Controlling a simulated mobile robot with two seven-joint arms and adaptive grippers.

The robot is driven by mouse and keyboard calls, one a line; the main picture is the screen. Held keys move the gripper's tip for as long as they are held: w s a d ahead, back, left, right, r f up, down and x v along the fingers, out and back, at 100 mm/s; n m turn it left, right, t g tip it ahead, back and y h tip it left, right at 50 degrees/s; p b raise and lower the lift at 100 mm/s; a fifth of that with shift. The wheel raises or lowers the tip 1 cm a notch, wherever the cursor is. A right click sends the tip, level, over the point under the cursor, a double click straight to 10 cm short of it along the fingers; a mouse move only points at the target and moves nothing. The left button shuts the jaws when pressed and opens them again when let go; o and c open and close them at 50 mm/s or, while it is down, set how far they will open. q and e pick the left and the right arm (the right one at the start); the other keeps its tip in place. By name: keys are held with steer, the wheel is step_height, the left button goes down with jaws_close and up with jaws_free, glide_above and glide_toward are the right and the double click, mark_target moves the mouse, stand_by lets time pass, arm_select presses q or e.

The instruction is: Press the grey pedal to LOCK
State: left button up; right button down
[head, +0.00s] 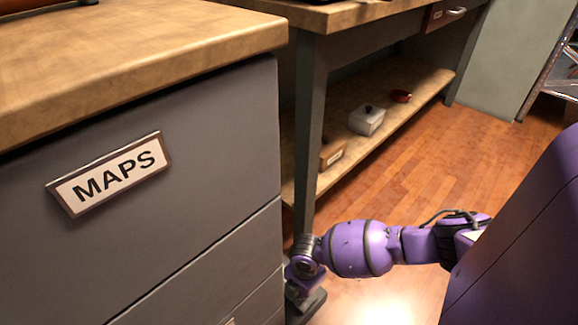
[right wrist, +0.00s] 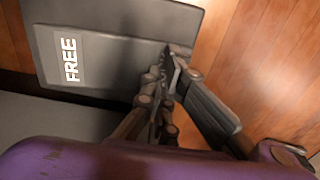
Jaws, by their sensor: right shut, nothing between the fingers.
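The grey pedal (right wrist: 118,58) shows in the right wrist view as a flat dark grey plate above the wooden floor. A white label reading FREE (right wrist: 71,60) is on its left part; no LOCK label shows. My right gripper (right wrist: 172,62) is shut and empty, with its fingertips over the right part of the plate. I cannot tell whether they touch it. In the head view my right arm reaches in from the right, low beside the grey cabinet. A small dark grey shape shows beneath the wrist there, but its details are unclear. My left gripper is not in view.
The grey cabinet (head: 215,140) with a MAPS label (head: 110,173) stands close on the left, beside my right wrist. A bench with a low shelf (head: 395,125) is behind, holding a white box (head: 366,122) and a red item (head: 401,96). Wooden floor (head: 480,160) is clear at the right.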

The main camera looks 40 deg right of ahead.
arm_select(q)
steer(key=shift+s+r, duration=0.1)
arm_select(e)
steer(key=shift+r, duration=0.15)
